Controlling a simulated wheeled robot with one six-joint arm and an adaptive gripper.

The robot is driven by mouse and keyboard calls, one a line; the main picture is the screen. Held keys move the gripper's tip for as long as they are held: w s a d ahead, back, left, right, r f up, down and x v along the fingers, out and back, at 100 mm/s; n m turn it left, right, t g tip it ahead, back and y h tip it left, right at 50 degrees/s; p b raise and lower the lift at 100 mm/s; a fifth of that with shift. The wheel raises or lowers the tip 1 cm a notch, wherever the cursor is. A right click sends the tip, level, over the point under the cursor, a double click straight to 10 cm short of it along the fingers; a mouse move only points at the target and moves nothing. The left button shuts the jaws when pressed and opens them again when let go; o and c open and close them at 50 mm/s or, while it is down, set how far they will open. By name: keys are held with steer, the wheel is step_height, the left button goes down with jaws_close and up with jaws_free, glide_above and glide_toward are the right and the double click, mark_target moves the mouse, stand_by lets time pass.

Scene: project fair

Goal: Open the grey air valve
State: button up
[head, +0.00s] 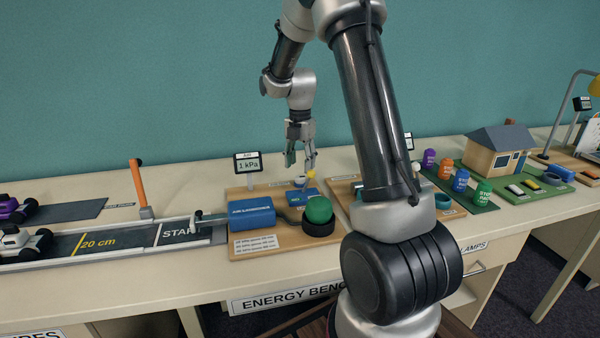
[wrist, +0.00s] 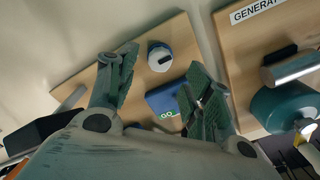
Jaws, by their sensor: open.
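My gripper (head: 300,163) is open and empty, pointing down above the back of the board. In the wrist view my gripper (wrist: 160,72) has its fingers spread, with the knob between the fingertips in the picture. I cannot tell the exact height gap. The blue GO block (wrist: 165,100) sits just beside the knob.
The blue air launcher (head: 252,212) and a green dome (head: 319,209) are on the same board. A display (head: 248,163) reading 1 kPa stands behind. A generator board (wrist: 232,60) lies to the right. A track (head: 110,243) runs left.

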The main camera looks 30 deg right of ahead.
mark_target(300, 177)
step_height(300, 177, up, 7)
steer(key=shift+r, duration=0.2)
stand_by(0.5)
